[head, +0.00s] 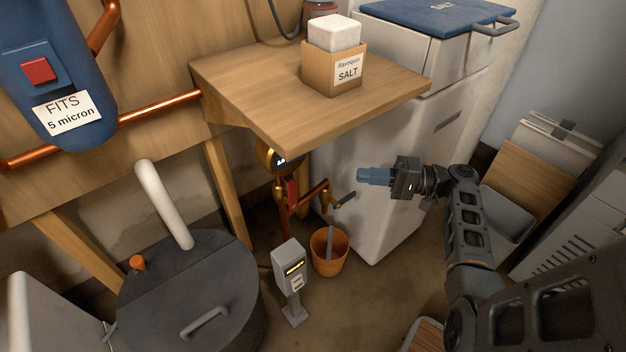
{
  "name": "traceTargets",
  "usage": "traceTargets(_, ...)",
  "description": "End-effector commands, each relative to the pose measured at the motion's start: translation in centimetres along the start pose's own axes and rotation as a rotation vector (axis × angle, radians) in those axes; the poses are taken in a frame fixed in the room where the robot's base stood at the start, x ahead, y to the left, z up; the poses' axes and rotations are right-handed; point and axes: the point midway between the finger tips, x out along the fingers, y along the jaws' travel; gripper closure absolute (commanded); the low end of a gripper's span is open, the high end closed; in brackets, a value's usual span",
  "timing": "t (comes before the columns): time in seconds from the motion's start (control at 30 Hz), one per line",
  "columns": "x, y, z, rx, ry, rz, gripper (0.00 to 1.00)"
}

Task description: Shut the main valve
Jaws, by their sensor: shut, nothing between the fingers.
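Copper pipework (284,215) with brass fittings stands low beneath the wooden shelf, left of the white cabinet. A red part (292,192) sits on its upright pipe, and a small dark lever (346,199) sticks out at its right, angled up to the right. I cannot tell which of these is the main valve's handle. My gripper (361,175) has blue fingers, shut and empty, pointing left. In the picture it is just above and right of the dark lever, with a visible gap between them. The shelf hides the top of the pipework.
The wooden shelf (270,95) with a salt box (333,80) overhangs the pipework. The white cabinet (375,150) stands behind my gripper. An orange bucket (327,262), a grey meter post (289,262) and a dark lidded tank (190,300) stand on the floor below.

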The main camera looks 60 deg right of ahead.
Motion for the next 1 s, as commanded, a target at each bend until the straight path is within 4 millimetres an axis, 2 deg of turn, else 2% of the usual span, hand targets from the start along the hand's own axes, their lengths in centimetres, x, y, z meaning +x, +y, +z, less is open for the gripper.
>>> traceTargets(0.17,0.4,0.1,0.0,0.001,-0.001,0.001,1.00)
traceTargets(0.27,1.3,0.1,0.0,0.001,-0.001,0.001,1.00)
traceTargets(0.73,10.1,0.2,0.1,0.000,-0.001,0.002,1.00)
traceTargets(1.0,12.4,0.1,2.4,0.001,0.000,0.002,1.00)
